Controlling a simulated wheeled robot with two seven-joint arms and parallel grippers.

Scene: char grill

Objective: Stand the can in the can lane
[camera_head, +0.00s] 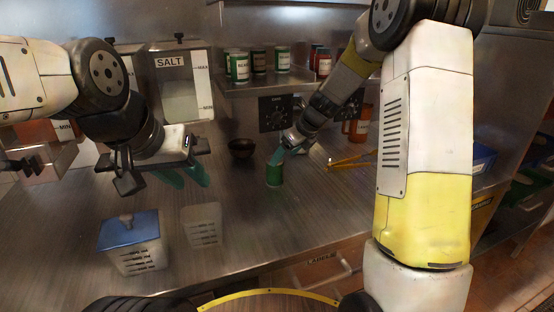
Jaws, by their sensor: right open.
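A green can (274,176) stands upright on the steel counter, near the middle of the head view. My right gripper (284,156) is at the top of this can, with its teal fingers open and overlapping the can's upper edge. I cannot tell whether the fingers touch it. A shelf (255,88) at the back carries green-labelled cans (239,68) and red cans (322,62) in groups; which part is the can lane is unclear.
A blue-lidded container (133,245) and a clear measuring container (204,226) stand at front left. A salt dispenser (182,85) is at the back wall.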

